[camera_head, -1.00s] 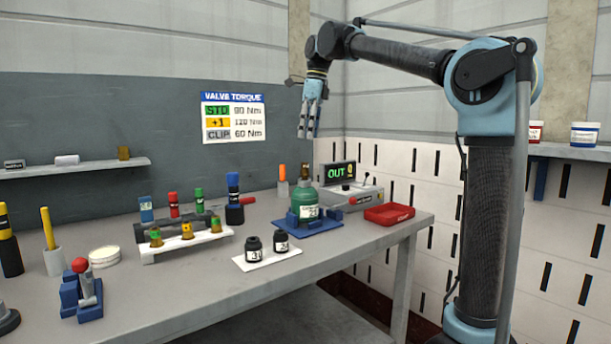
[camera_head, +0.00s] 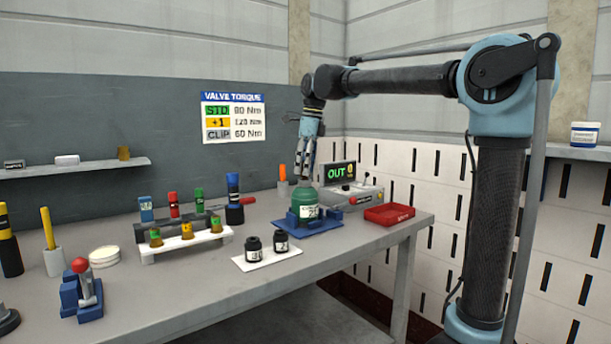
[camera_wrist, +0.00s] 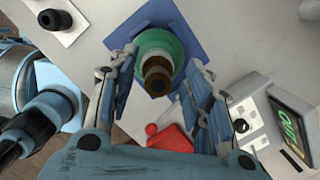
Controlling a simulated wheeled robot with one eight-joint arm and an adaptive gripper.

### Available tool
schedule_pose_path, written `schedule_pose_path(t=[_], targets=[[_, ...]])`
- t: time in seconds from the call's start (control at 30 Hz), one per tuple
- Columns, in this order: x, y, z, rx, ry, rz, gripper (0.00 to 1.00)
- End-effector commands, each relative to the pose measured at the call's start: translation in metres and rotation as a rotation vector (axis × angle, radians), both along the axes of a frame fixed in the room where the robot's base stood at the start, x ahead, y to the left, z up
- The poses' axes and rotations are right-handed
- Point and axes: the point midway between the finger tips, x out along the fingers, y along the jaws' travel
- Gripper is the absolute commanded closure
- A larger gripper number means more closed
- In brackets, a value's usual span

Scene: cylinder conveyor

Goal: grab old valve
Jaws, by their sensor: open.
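The old valve (camera_wrist: 157,76) is a brown, ringed fitting on top of the green cylinder (camera_head: 305,210). The cylinder stands upright in a blue holder (camera_head: 321,229) on the bench. My gripper (camera_head: 307,176) hangs fingers-down directly over the cylinder. In the wrist view my open gripper (camera_wrist: 163,60) has one finger on each side of the valve, with a gap visible to both. In the head view the fingers hide the valve. The green cylinder shoulder (camera_wrist: 160,42) shows behind the valve in the wrist view.
A tester with a lit "OUT" display (camera_head: 338,173) stands close behind and right of the cylinder. A red tray (camera_head: 389,215) lies to the right. Two black caps on a white plate (camera_head: 268,258) and a white rack with several valves (camera_head: 187,245) are to the left.

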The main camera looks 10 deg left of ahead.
Motion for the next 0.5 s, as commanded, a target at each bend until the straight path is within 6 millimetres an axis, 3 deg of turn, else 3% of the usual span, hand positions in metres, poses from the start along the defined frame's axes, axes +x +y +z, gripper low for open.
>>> schedule_pose_path(t=[0.27, 0.47, 0.5], targets=[[0.0, 0.0004, -0.0029, 0.0, 0.0, 0.0, 0.54], [0.0001, 0.0004, -0.0027, 0.0, 0.0, 0.0, 1.0], [0.0001, 0.0004, -0.0027, 0.0, 0.0, 0.0, 1.0]])
